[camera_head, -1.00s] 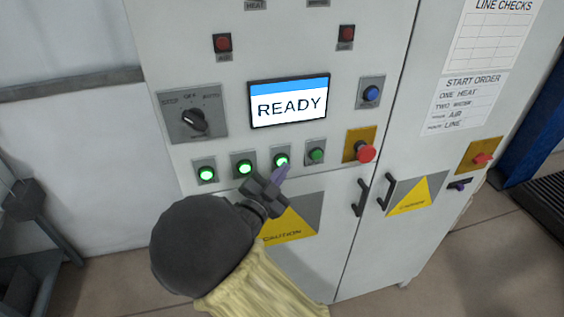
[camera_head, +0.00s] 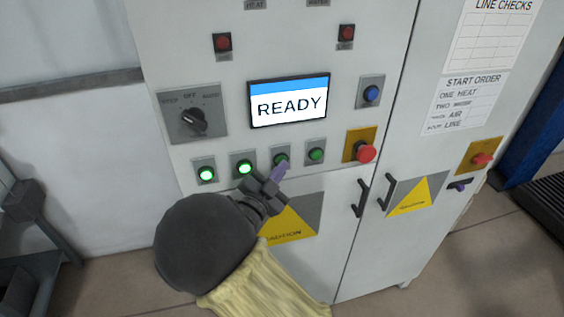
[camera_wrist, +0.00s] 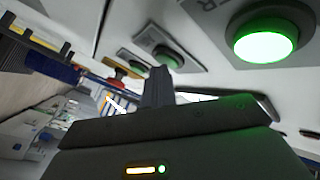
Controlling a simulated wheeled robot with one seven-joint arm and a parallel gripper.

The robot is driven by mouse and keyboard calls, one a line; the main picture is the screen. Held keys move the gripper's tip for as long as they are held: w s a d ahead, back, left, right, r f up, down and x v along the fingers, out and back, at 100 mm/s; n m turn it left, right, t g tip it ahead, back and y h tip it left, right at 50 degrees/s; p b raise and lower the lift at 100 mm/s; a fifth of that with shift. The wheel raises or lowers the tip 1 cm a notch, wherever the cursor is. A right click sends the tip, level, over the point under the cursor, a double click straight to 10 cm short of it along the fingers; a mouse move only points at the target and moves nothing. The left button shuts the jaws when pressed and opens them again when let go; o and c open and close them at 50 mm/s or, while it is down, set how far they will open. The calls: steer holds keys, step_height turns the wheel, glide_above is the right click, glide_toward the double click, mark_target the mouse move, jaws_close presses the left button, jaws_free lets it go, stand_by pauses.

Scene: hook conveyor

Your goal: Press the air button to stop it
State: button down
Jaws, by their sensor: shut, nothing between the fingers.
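A row of green buttons runs across the white cabinet below the screen. The third button from the left (camera_head: 281,160) is dark; its label is not readable, but the start order sheet lists air third. My gripper (camera_head: 279,173) is shut and empty, its tips at that button's lower edge; I cannot tell whether they touch it. In the wrist view the shut fingers (camera_wrist: 156,72) point up toward the panel. The first button (camera_head: 206,174) and second button (camera_head: 245,168) glow green. One lit button (camera_wrist: 265,42) is large at the wrist view's upper right.
The screen (camera_head: 289,102) reads READY. A fourth green button (camera_head: 316,154) is unlit, with a red mushroom button (camera_head: 365,153) to its right. A rotary switch (camera_head: 193,121) is at left, a blue button (camera_head: 371,93) at right. Door handles (camera_head: 361,197) stick out lower right.

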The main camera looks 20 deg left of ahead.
steer(key=shift+s+d+b, duration=0.3)
steer(key=shift+s+d, duration=0.15)
steer(key=shift+s, duration=0.25)
steer(key=s+d, duration=0.1)
steer(key=s+b, duration=0.1)
steer(key=s, duration=0.1)
steer(key=s+d, duration=0.1)
steer(key=shift+s+d, duration=0.15)
steer(key=shift+d, duration=0.15)
stand_by(0.4)
stand_by(0.5)
